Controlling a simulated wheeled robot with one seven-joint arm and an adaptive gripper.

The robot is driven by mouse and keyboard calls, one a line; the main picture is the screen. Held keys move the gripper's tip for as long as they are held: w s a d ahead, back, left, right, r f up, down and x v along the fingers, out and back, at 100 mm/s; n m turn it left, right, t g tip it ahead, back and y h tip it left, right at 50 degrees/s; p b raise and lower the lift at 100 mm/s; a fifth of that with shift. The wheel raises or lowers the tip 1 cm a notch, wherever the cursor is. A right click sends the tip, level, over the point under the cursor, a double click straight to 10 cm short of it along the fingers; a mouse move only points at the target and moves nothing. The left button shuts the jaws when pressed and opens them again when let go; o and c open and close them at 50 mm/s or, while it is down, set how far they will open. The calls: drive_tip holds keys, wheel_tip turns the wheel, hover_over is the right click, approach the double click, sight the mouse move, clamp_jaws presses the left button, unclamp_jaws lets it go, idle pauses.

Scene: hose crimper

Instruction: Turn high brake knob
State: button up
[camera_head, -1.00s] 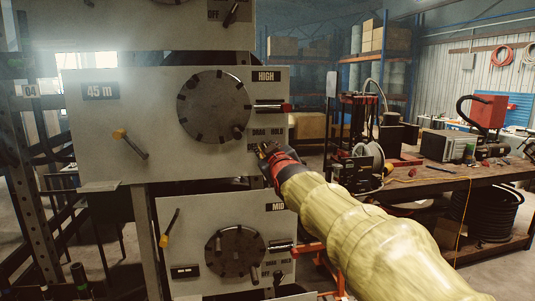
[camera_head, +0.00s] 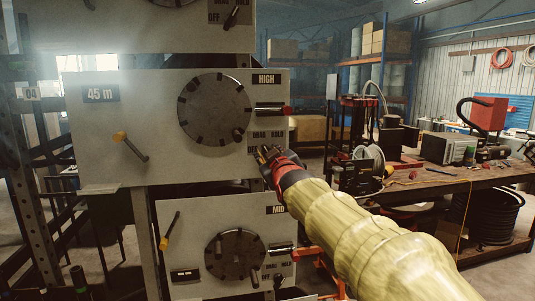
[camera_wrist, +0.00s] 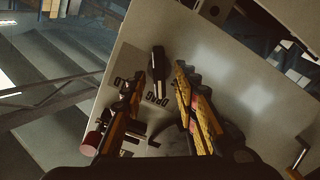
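The HIGH panel (camera_head: 215,165) carries a large round dark disc (camera_head: 214,108) and, at its lower right, a brake plate marked DRAG and HOLD. In the head view my gripper (camera_head: 265,153) is at this plate and hides the high brake knob. In the wrist view the black knob (camera_wrist: 158,68) shows between my two yellow-sided fingers, near the DRAG lettering. The fingers are apart, one to each side of the knob, with visible gaps. Whether the fingertips reach down to the knob's depth is hard to tell.
A red-tipped lever (camera_head: 273,109) sticks out above my gripper. The MID panel (camera_head: 190,220) with its own disc is below, another panel is above. A yellow-tipped handle (camera_head: 130,145) is on the left. A cluttered workbench (camera_head: 435,178) stands to the right.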

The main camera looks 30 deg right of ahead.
drive_tip(key=v, duration=1)
drive_tip(key=shift+s, duration=0.15)
